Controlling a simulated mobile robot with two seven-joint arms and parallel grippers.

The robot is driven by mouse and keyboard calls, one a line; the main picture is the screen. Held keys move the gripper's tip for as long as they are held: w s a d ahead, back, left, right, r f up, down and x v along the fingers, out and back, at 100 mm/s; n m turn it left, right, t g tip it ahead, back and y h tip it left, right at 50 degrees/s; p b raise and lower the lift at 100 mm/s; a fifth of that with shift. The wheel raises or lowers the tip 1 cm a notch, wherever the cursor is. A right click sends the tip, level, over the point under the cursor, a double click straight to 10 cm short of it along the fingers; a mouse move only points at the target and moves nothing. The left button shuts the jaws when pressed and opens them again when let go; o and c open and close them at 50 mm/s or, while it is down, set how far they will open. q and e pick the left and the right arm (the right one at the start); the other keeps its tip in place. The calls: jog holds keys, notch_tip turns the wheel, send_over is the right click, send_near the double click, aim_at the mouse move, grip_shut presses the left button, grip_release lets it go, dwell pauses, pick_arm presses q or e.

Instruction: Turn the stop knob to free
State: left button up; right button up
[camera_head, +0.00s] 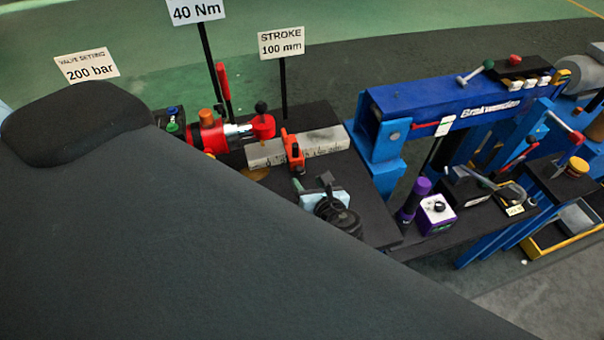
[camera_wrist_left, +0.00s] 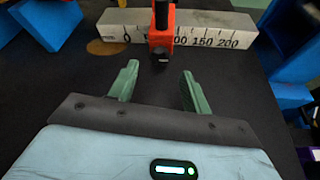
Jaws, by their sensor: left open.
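The orange stop (camera_head: 293,152) sits around a grey scale bar (camera_head: 325,139) on the dark bench. In the left wrist view the stop (camera_wrist_left: 161,42) is straight ahead, with a dark upright part (camera_wrist_left: 162,14) above it, cut off by the top edge. The scale bar (camera_wrist_left: 225,28) runs across behind it. I cannot read a free or locked mark. My left gripper (camera_head: 311,184) is on the near side of the bar. In the left wrist view its green fingers (camera_wrist_left: 160,70) are apart and empty, short of the stop. My right gripper is out of view.
A red cylinder unit (camera_head: 208,135) with a black-balled lever (camera_head: 261,107) stands left of the bar. Signs on posts, such as the stroke sign (camera_head: 282,43), rise behind.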

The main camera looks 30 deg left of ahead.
aim_at(300, 173)
pick_arm(q)
jog(key=shift+x, duration=2.65)
jog(key=shift+c, duration=0.5)
jog(key=c, duration=0.9)
jog(key=shift+s+a+n+t+h, duration=0.1)
jog(key=shift+n+t+h, duration=0.5)
jog(key=shift+n, duration=0.5)
jog(key=shift+s+n+t+h, duration=0.1)
jog(key=shift+n+t+h, duration=0.5)
jog(key=shift+n, duration=0.6)
